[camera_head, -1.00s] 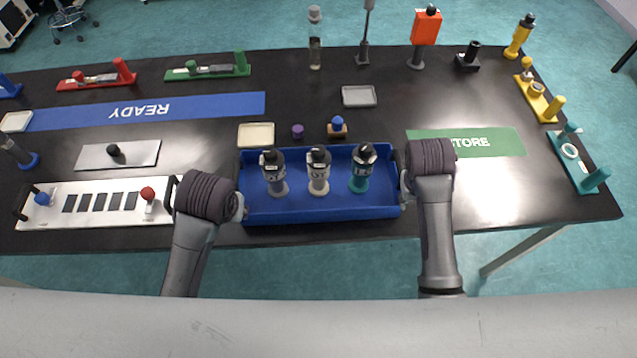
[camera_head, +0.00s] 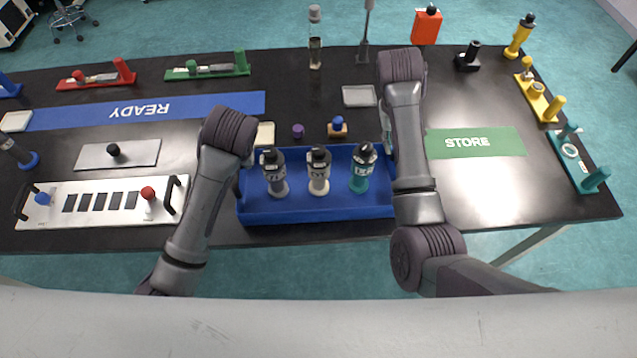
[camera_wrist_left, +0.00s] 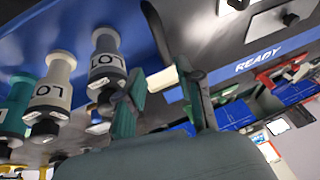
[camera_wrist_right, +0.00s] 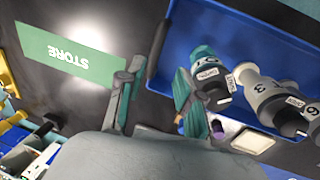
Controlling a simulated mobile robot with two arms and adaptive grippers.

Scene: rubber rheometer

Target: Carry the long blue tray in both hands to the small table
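The long blue tray (camera_head: 320,210) lies on the black table near its front edge. Three bottles stand in it: a grey one (camera_head: 277,180), a white one (camera_head: 318,178) and a teal one (camera_head: 361,175). My left gripper (camera_wrist_left: 162,95) is open near the tray's left end; a dark handle (camera_wrist_left: 156,30) shows beyond its fingers. My right gripper (camera_wrist_right: 155,95) is open near the right end; the dark handle (camera_wrist_right: 158,50) shows ahead of the gap between its fingers. My arms mostly hide both grippers in the head view. I see no small table.
A white panel (camera_head: 90,220) with dark handles lies left of the tray. A blue READY strip (camera_head: 200,107) and a green STORE mat (camera_head: 490,142) lie on the table. A beige dish (camera_head: 265,133), a purple cap (camera_head: 298,130) and a blue-knobbed stamp (camera_head: 337,130) sit just behind the tray.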

